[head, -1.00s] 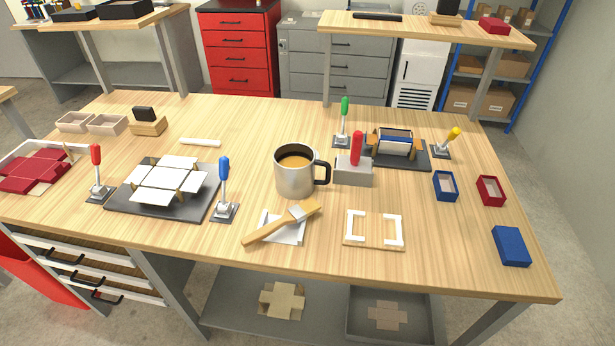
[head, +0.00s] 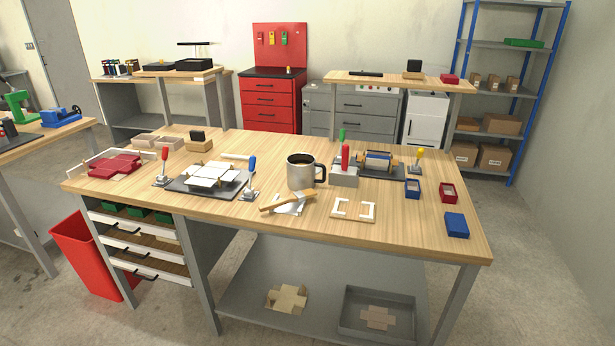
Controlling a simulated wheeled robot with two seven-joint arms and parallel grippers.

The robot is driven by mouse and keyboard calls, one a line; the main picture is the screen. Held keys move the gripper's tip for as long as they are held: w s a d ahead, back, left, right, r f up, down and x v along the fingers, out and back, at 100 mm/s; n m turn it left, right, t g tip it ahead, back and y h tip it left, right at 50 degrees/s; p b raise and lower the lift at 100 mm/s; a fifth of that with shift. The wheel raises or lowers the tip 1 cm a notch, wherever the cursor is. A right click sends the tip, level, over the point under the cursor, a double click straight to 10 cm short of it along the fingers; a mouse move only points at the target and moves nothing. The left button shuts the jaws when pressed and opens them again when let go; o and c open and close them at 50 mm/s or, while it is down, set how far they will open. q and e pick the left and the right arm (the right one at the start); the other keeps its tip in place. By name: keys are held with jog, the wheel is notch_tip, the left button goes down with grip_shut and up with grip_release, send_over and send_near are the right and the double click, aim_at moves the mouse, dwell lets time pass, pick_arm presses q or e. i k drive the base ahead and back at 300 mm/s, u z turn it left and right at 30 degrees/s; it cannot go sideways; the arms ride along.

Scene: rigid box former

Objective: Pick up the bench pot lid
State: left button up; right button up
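A steel pot or mug (head: 300,177) with a black handle stands upright on the wooden workbench (head: 400,238), open at the top with brown contents. I cannot make out a separate pot lid for certain. A brush with a wooden handle (head: 285,203) lies on a white piece in front of the mug. Neither of my grippers is in view.
Toggle clamps with red (head: 165,155) and blue (head: 252,165) handles flank a dark plate (head: 188,187) holding white card panels. A white-cornered frame (head: 354,219), small blue (head: 412,188) and red (head: 449,193) boxes and a closed blue box (head: 457,225) lie right. The front right bench top is mostly clear.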

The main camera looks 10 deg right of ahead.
aim_at(301, 167)
jog(key=u, duration=0.75)
jog(key=i, duration=0.7)
jog(key=u, duration=0.75)
jog(key=i, duration=0.95)
jog(key=z, duration=1)
jog(key=i, duration=0.55)
jog(key=z, duration=0.7)
